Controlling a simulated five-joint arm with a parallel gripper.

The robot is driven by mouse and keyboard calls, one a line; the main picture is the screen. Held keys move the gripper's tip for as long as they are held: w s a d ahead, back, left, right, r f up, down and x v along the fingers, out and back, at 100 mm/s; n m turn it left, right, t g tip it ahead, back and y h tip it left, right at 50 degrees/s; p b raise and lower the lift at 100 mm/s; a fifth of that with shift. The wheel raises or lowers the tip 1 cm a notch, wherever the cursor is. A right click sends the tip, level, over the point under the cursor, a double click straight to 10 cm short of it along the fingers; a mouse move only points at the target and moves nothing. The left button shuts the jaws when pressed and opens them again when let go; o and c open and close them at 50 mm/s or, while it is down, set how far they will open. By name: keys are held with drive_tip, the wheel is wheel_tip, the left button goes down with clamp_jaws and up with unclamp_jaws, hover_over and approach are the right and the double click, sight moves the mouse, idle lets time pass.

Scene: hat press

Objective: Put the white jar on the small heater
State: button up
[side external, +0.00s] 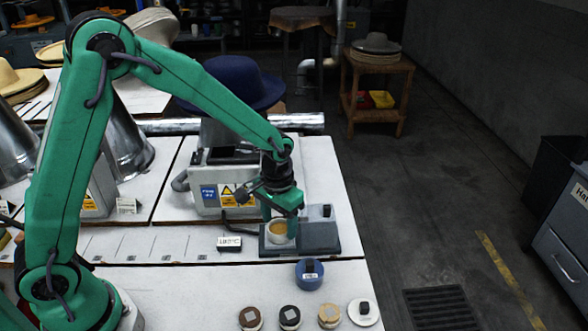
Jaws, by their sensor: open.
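The white jar (277,238) with amber-brown content stands upright on the left part of the small grey heater (319,240). The heater is a low flat block with a taller grey part at its back right. My gripper (279,220) is directly above and around the jar, pointing down. One green finger comes down at the jar's right side and the other is near its left rim. The jaws are open. The fingers hide part of the jar, and I cannot tell whether they touch it.
A small display (229,243) lies left of the heater. A large grey machine (222,185) stands behind.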

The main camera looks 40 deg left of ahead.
sight(279, 230)
wheel_tip(279, 230, up, 12)
idle(0.6)
idle(0.5)
drive_tip(key=s+a+r+t, duration=0.2)
drive_tip(key=s+a+r, duration=0.2)
drive_tip(key=s, duration=0.5)
drive_tip(key=s+a+r+t, duration=0.3)
drive_tip(key=s+a+r, duration=0.1)
drive_tip(key=s, duration=0.6)
drive_tip(key=shift+s+a+r+t, duration=0.15)
drive_tip(key=shift+a+r+t, duration=0.05)
drive_tip(key=shift+a+t, duration=0.1)
idle(0.6)
